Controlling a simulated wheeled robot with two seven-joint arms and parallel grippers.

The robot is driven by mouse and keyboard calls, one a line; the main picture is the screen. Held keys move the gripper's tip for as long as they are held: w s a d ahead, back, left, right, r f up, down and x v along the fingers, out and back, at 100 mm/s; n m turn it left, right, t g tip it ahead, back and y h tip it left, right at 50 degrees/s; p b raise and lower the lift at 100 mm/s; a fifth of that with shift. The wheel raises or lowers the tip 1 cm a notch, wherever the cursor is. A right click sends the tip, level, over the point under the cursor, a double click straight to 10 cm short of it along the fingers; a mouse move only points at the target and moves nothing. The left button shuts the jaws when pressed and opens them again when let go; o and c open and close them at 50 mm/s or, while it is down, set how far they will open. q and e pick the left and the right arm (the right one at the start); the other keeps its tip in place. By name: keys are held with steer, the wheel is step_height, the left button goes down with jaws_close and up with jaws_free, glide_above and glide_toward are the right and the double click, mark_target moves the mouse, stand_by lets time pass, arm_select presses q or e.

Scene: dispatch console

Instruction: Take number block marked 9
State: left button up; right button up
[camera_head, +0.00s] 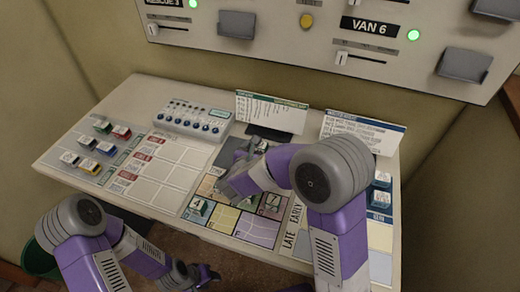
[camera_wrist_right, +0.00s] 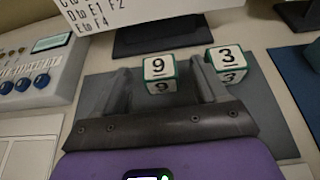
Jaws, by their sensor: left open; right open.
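The number block marked 9 (camera_wrist_right: 159,74) is a white cube with green edges, in the right wrist view. It stands upright on a dark grey mat (camera_wrist_right: 262,110). My right gripper (camera_wrist_right: 160,88) is open, with one finger on each side of the 9 block; I cannot tell whether either finger touches it. In the head view my right gripper (camera_head: 238,172) is over the console, and my arm hides most of the area around it. My left gripper (camera_head: 196,276) is open and empty, low at the front edge of the console.
A block marked 3 (camera_wrist_right: 228,65) stands close to the right finger. Blocks marked 4 (camera_head: 198,209) and 7 (camera_head: 271,204) sit on the coloured grid. A box with blue knobs (camera_head: 193,121) and an upright card (camera_head: 271,111) stand at the back.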

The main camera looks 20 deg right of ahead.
steer(key=shift+x, duration=1.15)
steer(key=c, duration=1)
steer(key=shift+r, duration=0.1)
steer(key=shift+c, duration=0.2)
